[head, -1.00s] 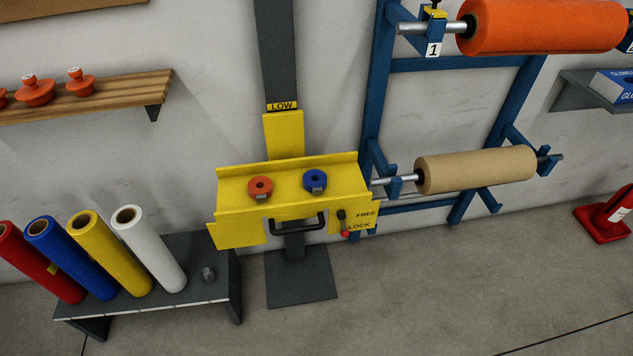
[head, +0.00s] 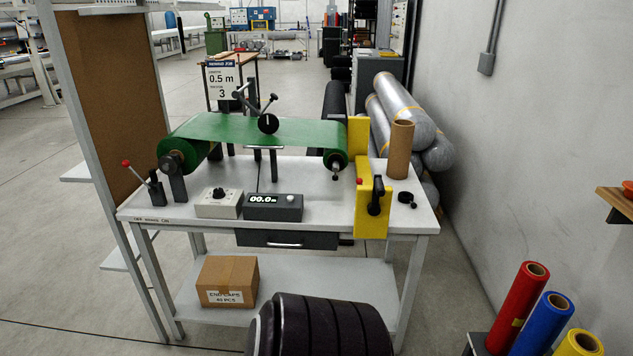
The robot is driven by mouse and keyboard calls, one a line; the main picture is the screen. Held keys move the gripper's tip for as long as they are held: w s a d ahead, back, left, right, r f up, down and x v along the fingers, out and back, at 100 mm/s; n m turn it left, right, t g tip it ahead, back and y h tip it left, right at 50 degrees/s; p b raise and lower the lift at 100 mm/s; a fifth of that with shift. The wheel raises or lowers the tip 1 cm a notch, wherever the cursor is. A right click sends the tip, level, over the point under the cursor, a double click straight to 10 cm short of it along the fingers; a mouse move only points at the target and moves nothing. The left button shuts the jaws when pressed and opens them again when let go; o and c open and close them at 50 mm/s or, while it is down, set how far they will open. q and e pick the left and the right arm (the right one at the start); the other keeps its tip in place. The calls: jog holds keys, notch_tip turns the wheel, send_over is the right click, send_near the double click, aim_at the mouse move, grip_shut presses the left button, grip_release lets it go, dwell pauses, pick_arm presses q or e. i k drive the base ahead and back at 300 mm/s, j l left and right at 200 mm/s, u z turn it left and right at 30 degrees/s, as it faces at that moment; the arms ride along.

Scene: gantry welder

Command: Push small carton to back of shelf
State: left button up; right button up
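The small carton (head: 228,281) is a brown cardboard box with a white label reading "END CAPS". It sits upright on the left part of the lower shelf (head: 330,298) of a grey workbench, near the shelf's front edge. Bare shelf surface shows behind it and to its right. Neither of my grippers is in the head view, so I cannot see whether they are open or shut.
The bench top (head: 290,215) above carries a green roll machine, a counter box (head: 273,207) and a yellow unit (head: 370,207). A drawer (head: 287,239) hangs under it. Coloured rolls stand at lower right.

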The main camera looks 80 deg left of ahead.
aim_at(223, 281)
jog(key=u, duration=3.45)
